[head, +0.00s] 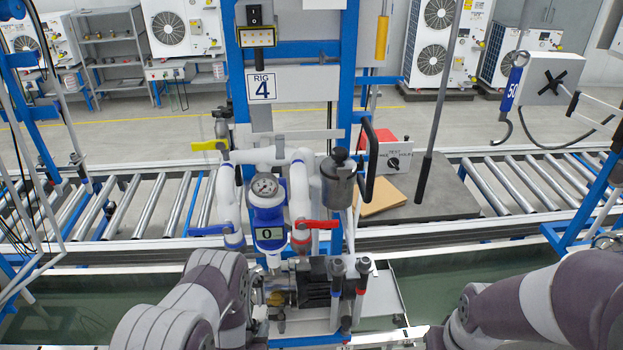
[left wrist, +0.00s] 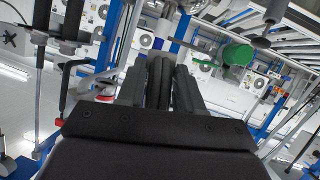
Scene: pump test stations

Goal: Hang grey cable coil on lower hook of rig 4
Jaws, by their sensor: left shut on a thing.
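In the left wrist view my left gripper (left wrist: 160,84) has its two dark fingers closed on a dark, rounded thing, which I take to be the cable coil (left wrist: 159,70) seen edge-on. Its loop shape cannot be made out. In the head view my left arm comes in at the lower left, in front of rig 4 (head: 262,86); the gripper and coil cannot be made out clearly there. A black curved piece (head: 371,160) stands at the right of the rig, beside a grey canister (head: 337,184); I cannot tell whether it is a hook. My right gripper is out of view.
White pipes, a blue gauge unit (head: 267,208), a red lever (head: 318,225) and a pump (head: 312,279) crowd the rig's front. Roller conveyors (head: 130,207) run behind. A grey board (head: 437,195) lies to the right. A red-handled part (left wrist: 85,97) shows in the wrist view.

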